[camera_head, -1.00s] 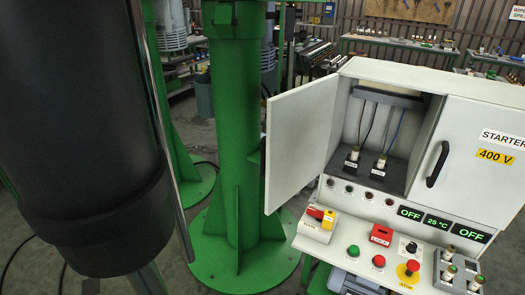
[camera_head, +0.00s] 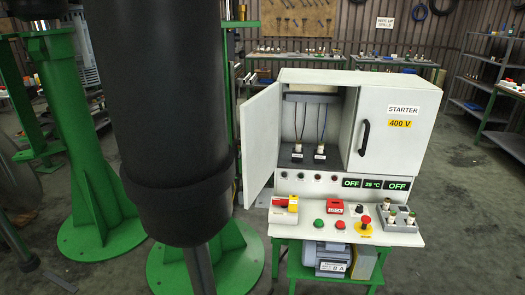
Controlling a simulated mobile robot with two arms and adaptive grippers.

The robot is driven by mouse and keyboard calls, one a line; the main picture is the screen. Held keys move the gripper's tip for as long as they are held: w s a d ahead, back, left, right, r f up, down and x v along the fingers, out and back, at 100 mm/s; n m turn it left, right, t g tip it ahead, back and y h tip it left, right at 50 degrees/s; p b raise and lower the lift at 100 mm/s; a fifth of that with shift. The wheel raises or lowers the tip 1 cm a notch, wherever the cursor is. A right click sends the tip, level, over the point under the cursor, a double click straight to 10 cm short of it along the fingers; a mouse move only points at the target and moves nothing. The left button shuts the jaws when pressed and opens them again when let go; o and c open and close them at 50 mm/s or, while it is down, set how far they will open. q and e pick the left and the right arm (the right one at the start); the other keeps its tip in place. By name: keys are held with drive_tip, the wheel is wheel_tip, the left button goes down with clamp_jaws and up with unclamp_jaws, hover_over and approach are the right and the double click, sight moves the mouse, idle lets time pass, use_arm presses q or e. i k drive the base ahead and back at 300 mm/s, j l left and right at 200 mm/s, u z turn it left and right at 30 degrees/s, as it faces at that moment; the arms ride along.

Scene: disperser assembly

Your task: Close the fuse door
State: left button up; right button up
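The fuse door (camera_head: 261,146) is a white panel on the left side of the starter cabinet (camera_head: 393,150). It is hinged at the left edge of the opening and stands wide open, swung out toward me. Inside the open compartment (camera_head: 311,122) two fuses (camera_head: 320,151) stand in dark holders, with wires running up from them. The right compartment's door, with a black handle (camera_head: 364,138), is shut. Neither of my grippers shows in the head view.
A large black cylinder (camera_head: 170,110) hangs at the left front, close to the door's left side. A control panel (camera_head: 340,232) with buttons, a red emergency stop (camera_head: 366,220) and several fuses juts out below the cabinet. Green columns (camera_head: 100,150) stand at left. Floor at right is clear.

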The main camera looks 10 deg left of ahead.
sight(259, 116)
drive_tip(key=i+j+z, duration=0.15)
drive_tip(key=j+z, duration=0.25)
drive_tip(key=j, duration=0.65)
drive_tip(key=j+z, duration=0.35)
drive_tip(key=j, duration=0.65)
